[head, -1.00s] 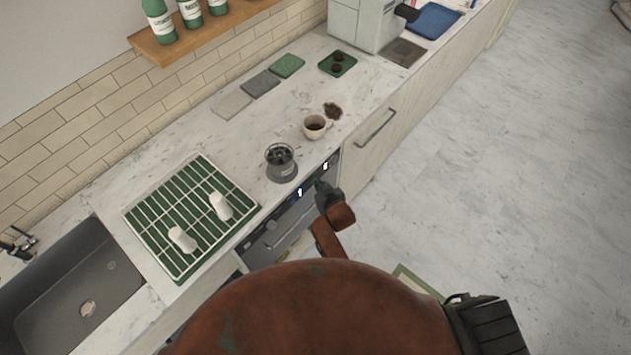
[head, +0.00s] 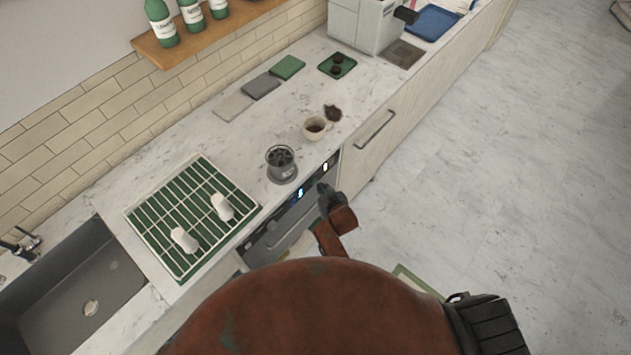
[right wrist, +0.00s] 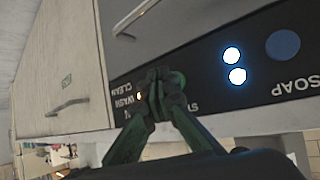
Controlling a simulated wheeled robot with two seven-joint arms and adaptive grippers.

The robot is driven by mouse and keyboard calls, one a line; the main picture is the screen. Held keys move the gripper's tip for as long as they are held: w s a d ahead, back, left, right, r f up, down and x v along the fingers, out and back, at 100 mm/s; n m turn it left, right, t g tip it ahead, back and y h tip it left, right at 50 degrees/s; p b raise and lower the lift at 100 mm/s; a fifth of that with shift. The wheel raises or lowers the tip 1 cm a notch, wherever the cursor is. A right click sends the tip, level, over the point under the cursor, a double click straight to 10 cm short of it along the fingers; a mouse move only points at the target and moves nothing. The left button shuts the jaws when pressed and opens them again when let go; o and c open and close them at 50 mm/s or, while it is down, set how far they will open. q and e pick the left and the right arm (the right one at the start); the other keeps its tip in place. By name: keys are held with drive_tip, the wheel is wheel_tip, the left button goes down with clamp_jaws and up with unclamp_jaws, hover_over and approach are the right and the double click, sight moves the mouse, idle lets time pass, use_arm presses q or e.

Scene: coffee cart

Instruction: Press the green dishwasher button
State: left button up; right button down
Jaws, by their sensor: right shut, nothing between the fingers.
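The dishwasher (head: 285,222) is built in under the counter, with a dark control panel along its top edge. In the head view a small blue-lit display (head: 300,193) and a white light show on it. In the right wrist view the black panel (right wrist: 205,88) carries white lettering, a glowing display (right wrist: 234,66) and a dark blue round spot (right wrist: 283,45). My right gripper (head: 323,189) is shut and empty in front of the panel. Its green fingertips (right wrist: 166,88) cover part of the lettering; I cannot tell whether they touch. No green button is visible. My left gripper is not in view.
Above the dishwasher, the counter holds a glass-like container (head: 282,163), a coffee cup (head: 315,128) and a green drying rack (head: 150,225) with two white cups. A sink (head: 75,285) is at left. Open floor lies to the right.

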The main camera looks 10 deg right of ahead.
drive_tip(key=shift+f, duration=0.1)
drive_tip(key=shift+s+d, duration=0.1)
drive_tip(key=shift+d, duration=0.05)
drive_tip(key=s+d+p, duration=0.1)
drive_tip(key=s, duration=0.1)
drive_tip(key=s+d+p, duration=0.1)
drive_tip(key=d+p, duration=0.1)
drive_tip(key=shift+s, duration=0.4)
idle(0.7)
